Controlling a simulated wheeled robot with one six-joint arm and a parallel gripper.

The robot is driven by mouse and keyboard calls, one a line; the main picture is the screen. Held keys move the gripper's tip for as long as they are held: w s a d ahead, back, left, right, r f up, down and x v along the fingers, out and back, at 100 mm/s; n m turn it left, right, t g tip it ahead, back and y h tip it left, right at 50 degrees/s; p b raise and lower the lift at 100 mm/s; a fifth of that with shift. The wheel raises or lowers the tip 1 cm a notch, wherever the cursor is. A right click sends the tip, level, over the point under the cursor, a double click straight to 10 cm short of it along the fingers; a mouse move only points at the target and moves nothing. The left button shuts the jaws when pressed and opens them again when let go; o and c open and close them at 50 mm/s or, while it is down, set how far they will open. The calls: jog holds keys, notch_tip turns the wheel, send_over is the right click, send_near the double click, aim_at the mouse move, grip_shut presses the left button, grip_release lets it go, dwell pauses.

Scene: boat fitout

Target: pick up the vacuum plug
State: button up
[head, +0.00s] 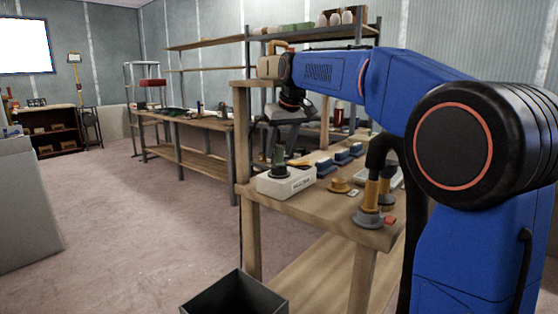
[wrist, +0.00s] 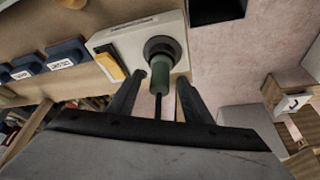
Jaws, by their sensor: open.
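The vacuum plug appears to be the green cylinder (wrist: 160,77) standing in a round black socket on a pale box (wrist: 112,40). In the head view the green plug (head: 279,156) stands upright on the pale box (head: 286,183), near the workbench's left edge. A dark cord shows behind the plug in the wrist view. My gripper (wrist: 160,82) is open, with one finger on each side of the plug. Gaps show between the fingers and the plug. The box label is too small to read surely.
A yellow switch (wrist: 110,66) sits on the box beside the plug. Several blue labelled blocks (wrist: 68,53) stand close by on the bench. A brass-and-grey fitting (head: 369,205) stands at the bench's near corner. An open dark bin (head: 238,296) is on the floor below.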

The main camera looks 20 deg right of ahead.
jog(key=shift+x, duration=0.9)
grip_shut()
jog(key=shift+r, duration=0.1)
jog(key=shift+r, duration=1.45)
jog(key=shift+s+r, duration=0.25)
jog(key=s+d+r, duration=0.1)
jog(key=s+d, duration=0.1)
jog(key=s, duration=0.6)
jog(key=s+d+r, duration=0.2)
jog(key=s, duration=0.7)
jog(key=shift+r, duration=0.35)
